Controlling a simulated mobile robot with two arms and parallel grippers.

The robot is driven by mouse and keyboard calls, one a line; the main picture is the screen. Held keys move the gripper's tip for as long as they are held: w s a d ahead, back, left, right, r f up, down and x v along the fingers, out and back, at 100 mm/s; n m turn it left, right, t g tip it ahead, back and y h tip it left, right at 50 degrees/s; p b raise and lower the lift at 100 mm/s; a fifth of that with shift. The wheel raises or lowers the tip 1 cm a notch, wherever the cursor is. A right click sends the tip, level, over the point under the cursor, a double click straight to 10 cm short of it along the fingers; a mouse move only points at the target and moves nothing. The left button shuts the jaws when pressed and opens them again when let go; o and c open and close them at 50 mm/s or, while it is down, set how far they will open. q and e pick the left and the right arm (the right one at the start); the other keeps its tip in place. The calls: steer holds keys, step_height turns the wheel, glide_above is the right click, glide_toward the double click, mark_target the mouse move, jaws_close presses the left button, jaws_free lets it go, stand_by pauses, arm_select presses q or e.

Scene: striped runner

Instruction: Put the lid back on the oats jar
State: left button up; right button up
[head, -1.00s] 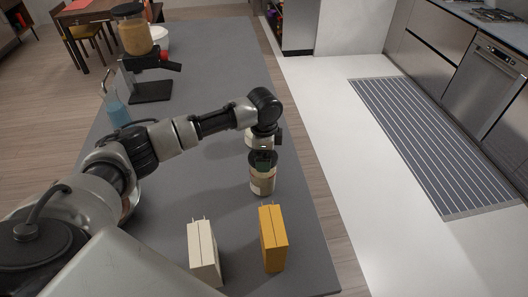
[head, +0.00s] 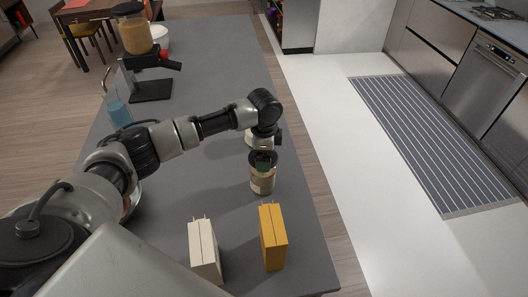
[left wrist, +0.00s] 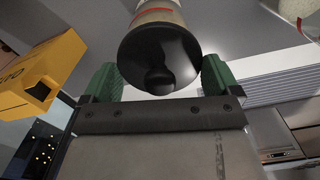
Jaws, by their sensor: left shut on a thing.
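The oats jar (head: 262,184), pale with a label, stands upright on the grey counter near its right edge. My left gripper (head: 263,158) is directly above it, pointing down at its mouth. In the left wrist view the gripper's green fingers (left wrist: 160,75) are either side of the black rounded lid (left wrist: 157,54) and shut on it. The jar's pale body with a red stripe (left wrist: 160,14) shows just beyond the lid. The lid is in line with the jar; I cannot tell whether it is fully seated. My right gripper is not in view.
A cream carton (head: 204,250) and a yellow carton (head: 272,237) stand in front of the jar. A pale object (head: 249,139) is partly hidden behind the gripper. A black appliance (head: 150,88) stands at the far left. The counter (head: 215,80) is clear farther back.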

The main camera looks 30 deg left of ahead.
arm_select(q)
steer(key=shift+p, duration=0.45)
stand_by(0.5)
steer(key=o, duration=0.7)
steer(key=shift+c, duration=0.2)
step_height(320, 180, up, 3)
steer(key=p, duration=0.3)
steer(key=shift+f, duration=0.15)
steer(key=shift+r+p, duration=0.5)
steer(key=shift+r, duration=1.65)
